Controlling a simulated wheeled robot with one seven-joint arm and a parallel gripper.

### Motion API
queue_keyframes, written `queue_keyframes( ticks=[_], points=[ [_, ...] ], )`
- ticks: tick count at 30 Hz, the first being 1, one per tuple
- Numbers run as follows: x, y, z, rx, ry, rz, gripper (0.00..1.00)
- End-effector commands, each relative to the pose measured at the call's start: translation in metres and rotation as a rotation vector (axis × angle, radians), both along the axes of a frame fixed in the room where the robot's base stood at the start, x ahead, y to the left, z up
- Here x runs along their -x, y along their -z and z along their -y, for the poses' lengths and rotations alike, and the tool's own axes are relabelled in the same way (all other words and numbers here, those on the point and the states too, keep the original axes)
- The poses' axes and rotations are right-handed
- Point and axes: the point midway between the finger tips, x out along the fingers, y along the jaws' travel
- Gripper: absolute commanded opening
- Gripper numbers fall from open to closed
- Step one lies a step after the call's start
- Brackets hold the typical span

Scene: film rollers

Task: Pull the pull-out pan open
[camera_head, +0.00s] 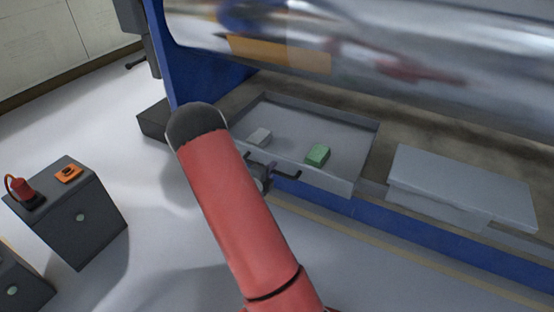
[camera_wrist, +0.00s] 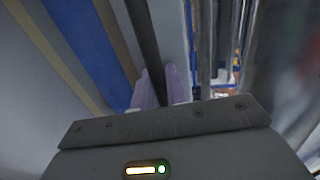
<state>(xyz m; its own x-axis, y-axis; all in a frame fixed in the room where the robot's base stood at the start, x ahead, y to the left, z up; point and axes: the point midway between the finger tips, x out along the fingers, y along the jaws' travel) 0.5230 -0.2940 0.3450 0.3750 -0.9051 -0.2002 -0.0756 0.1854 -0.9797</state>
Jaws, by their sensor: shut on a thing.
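The pull-out pan (camera_head: 325,122) is a shallow grey tray under the big shiny roller. My gripper (camera_head: 264,173) is at this handle, partly hidden behind my red arm. In the wrist view, my two pale fingers (camera_wrist: 160,88) are close together on a dark bar (camera_wrist: 146,45), shut on the handle. How far out the pan stands is hard to tell.
The shiny roller (camera_head: 380,50) hangs above the pan. A blue side frame (camera_head: 195,60) stands at left. A flat grey lidded box (camera_head: 462,185) is at right. A dark cabinet (camera_head: 85,225) with a red item and an orange item stands at left. Pale floor in front is clear.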

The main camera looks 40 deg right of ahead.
Motion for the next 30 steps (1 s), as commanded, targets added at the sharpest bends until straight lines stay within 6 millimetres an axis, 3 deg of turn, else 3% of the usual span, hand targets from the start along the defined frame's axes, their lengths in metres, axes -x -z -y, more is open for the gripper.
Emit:
queue_keyframes(
  ticks=[6, 15, 21, 30],
  points=[
    [0.021, -0.003, -0.055, -0.001, -0.006, -0.007, 0.0],
    [0.045, -0.002, -0.11, -0.001, -0.004, -0.004, 0.0],
    [0.054, -0.001, -0.13, 0.0, -0.001, -0.002, 0.0],
    [0.058, 0.0, -0.138, -0.001, 0.001, -0.001, 0.0]
  ],
)
